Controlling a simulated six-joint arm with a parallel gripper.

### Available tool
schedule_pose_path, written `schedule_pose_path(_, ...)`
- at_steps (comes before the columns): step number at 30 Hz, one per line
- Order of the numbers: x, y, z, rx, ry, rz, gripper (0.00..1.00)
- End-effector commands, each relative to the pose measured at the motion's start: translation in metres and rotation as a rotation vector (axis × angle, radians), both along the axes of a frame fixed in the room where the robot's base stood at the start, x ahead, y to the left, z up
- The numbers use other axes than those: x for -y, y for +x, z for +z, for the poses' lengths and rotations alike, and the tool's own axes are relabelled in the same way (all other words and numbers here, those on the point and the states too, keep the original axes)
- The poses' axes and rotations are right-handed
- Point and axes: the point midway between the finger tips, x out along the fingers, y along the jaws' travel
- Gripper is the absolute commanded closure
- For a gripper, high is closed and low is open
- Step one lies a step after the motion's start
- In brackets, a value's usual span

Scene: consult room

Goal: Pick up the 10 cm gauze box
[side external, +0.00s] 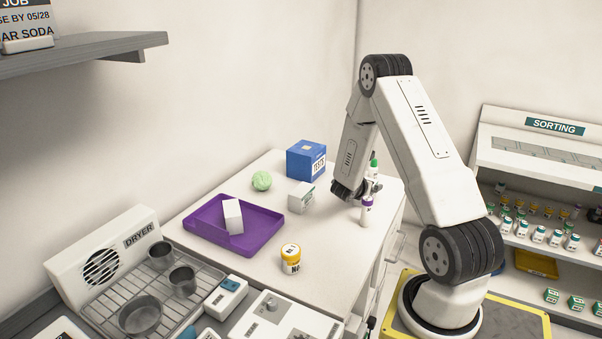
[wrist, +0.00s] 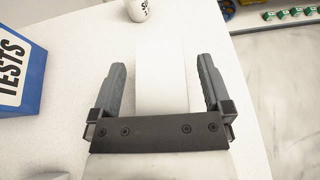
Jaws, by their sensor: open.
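My gripper (side external: 371,188) is open and low over the right part of the white table, beside a purple-capped vial (side external: 367,212). In the wrist view my gripper (wrist: 163,66) has its fingers wide apart, with a plain white block-like shape (wrist: 162,80) between them and gaps on both sides. I cannot tell what that shape is. A small white box with a greenish-grey side (side external: 301,197) stands left of the gripper. Another white box (side external: 233,216) leans in the purple tray (side external: 262,235). No gauze label is readable, so I cannot tell which is the 10 cm box.
A blue TESTS box (side external: 306,160) stands behind; it also shows in the wrist view (wrist: 22,72). A green-capped vial (side external: 374,166) is close behind the gripper. A pale green ball (side external: 262,181) and a yellow-lidded jar (side external: 290,258) stand apart. The table's front middle is partly clear.

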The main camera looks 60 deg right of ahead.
Motion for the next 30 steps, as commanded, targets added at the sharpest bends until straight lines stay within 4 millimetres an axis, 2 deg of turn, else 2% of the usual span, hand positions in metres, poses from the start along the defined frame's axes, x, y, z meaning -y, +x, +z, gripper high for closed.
schedule_pose_path(8,-0.0002,0.0000,0.0002,0.000,0.000,0.000,0.00)
schedule_pose_path(15,-0.0003,-0.0001,0.0003,0.000,0.000,0.000,0.76)
schedule_pose_path(17,-0.0003,-0.0001,0.0003,0.000,0.000,0.000,0.93)
schedule_pose_path(30,-0.0001,0.0002,0.0050,0.000,-0.001,0.000,0.93)
